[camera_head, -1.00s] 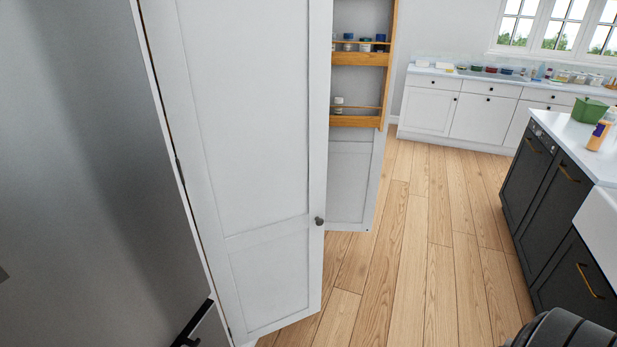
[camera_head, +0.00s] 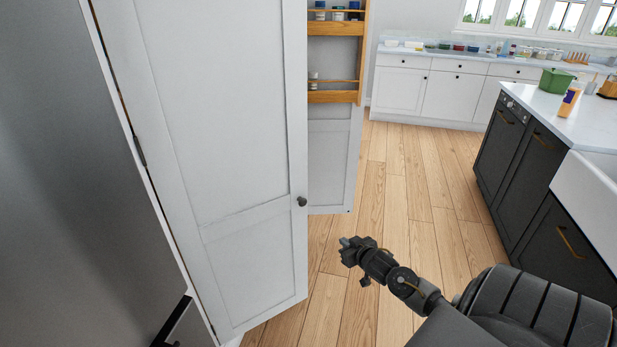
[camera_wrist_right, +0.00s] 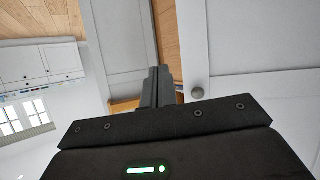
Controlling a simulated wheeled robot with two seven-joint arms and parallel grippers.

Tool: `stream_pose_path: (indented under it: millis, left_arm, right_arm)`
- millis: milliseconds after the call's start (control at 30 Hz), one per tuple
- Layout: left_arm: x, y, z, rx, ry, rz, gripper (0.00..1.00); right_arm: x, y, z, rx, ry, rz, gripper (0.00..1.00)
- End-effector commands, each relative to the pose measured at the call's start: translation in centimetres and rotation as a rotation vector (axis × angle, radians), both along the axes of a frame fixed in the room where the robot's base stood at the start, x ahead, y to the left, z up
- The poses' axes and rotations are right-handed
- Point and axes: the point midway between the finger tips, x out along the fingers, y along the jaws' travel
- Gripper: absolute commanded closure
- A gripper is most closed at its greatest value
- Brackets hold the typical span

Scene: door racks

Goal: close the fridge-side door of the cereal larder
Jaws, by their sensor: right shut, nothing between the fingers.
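The fridge-side door (camera_head: 215,130) of the larder is a tall white panel beside the steel fridge, and it stands open. Its dark round knob (camera_head: 302,201) is at the free edge. The other larder door (camera_head: 332,165) stands open behind it, with wooden racks on its inner face. My right gripper (camera_head: 345,243) is shut and empty, in front of the doors, to the right of and below the knob and apart from it. In the right wrist view its closed fingers (camera_wrist_right: 160,85) point at the doors, and the knob (camera_wrist_right: 197,93) shows just right of them. My left gripper is not in view.
The steel fridge (camera_head: 60,200) fills the left side. A dark island (camera_head: 535,165) with a white top stands at the right. White counters (camera_head: 440,90) run along the back. Wooden floor (camera_head: 405,195) lies clear between the doors and the island.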

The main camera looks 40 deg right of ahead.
Motion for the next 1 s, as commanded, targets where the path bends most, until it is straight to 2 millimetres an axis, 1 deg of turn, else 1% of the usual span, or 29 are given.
stream_pose_path:
  millis: [33, 67, 100, 200, 300, 400, 433, 567, 667, 767, 1000]
  left_arm:
    - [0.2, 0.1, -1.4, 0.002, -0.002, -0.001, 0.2]
    - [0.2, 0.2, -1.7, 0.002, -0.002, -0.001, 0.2]
    - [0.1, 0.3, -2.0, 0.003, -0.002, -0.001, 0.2]
    - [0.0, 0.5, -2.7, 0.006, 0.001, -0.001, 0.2]
    - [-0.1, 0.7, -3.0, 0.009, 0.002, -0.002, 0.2]
    - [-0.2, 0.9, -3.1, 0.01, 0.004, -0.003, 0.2]
    - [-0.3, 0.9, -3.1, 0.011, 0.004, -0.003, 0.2]
    - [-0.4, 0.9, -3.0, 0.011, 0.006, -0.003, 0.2]
    - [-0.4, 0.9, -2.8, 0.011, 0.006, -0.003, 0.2]
    - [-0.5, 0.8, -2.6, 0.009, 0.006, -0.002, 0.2]
    - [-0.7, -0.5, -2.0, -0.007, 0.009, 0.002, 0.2]
  right_arm:
    - [1.8, -0.1, 4.5, -0.01, -0.097, 0.02, 1.0]
    - [2.5, -0.1, 7.1, -0.011, -0.147, 0.03, 1.0]
    - [3.1, 0.2, 10.4, -0.01, -0.206, 0.044, 1.0]
    - [3.8, 1.3, 16.8, -0.008, -0.323, 0.08, 1.0]
    - [3.9, 2.3, 20.6, -0.006, -0.389, 0.107, 1.0]
    - [3.8, 2.8, 22.3, -0.003, -0.42, 0.121, 1.0]
    - [3.8, 2.8, 22.6, -0.003, -0.424, 0.123, 1.0]
    - [3.9, 2.8, 22.8, -0.002, -0.426, 0.123, 1.0]
    - [4.6, 2.7, 22.8, -0.002, -0.426, 0.122, 1.0]
    - [6.0, 2.5, 22.9, -0.002, -0.427, 0.122, 1.0]
    - [10.9, 1.8, 22.9, -0.002, -0.426, 0.121, 1.0]
